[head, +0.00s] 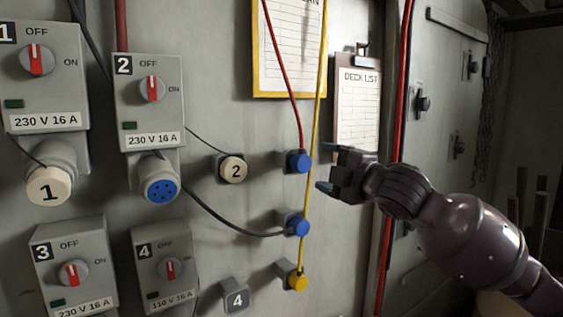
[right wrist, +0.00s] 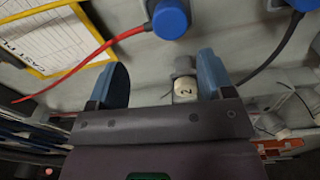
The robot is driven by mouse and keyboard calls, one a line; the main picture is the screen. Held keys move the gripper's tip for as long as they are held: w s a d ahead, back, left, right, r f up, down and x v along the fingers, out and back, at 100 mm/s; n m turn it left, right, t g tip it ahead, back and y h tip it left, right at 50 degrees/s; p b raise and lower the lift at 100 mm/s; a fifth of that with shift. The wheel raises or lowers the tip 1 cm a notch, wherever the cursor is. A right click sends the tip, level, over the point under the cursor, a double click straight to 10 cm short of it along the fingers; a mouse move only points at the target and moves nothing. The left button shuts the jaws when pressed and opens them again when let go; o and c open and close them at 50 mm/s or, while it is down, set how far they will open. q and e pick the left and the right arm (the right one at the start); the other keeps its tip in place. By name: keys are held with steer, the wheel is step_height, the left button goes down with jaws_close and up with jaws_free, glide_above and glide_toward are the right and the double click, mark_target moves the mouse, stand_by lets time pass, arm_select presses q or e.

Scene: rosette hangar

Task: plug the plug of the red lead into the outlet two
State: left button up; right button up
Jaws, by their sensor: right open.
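The red lead (head: 284,85) hangs down the wall to its blue plug (head: 300,162), which sits in a wall holder. In the right wrist view the blue plug (right wrist: 170,18) lies beyond the fingertips, with the red lead (right wrist: 98,52) running off it. My right gripper (head: 327,167) is open and empty, just right of this plug and apart from it. Its two blue fingers (right wrist: 165,78) show in the right wrist view. Outlet two (head: 163,190) has a bare blue face with holes, under switch box 2 (head: 150,105). My left gripper is out of view.
Cap 2 (head: 234,170) sits on a wall mount between outlet two and the plug. A black lead's blue plug (head: 298,226) and a yellow lead's plug (head: 298,281) are parked below. Outlet one is capped (head: 48,186). A clipboard (head: 357,112) hangs above my right gripper.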

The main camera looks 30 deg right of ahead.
mark_target(305, 164)
steer(key=shift+d+f+n, duration=0.15)
steer(key=shift+f+n, duration=0.35)
steer(key=shift+n, duration=0.2)
steer(key=shift+w, duration=0.1)
steer(key=shift+w+a+p, duration=0.2)
steer(key=shift+w, duration=2.05)
steer(key=shift+w+a+p, duration=0.15)
steer(key=shift+w+a, duration=0.05)
steer(key=shift+w, duration=2)
steer(key=shift+c, duration=0.3)
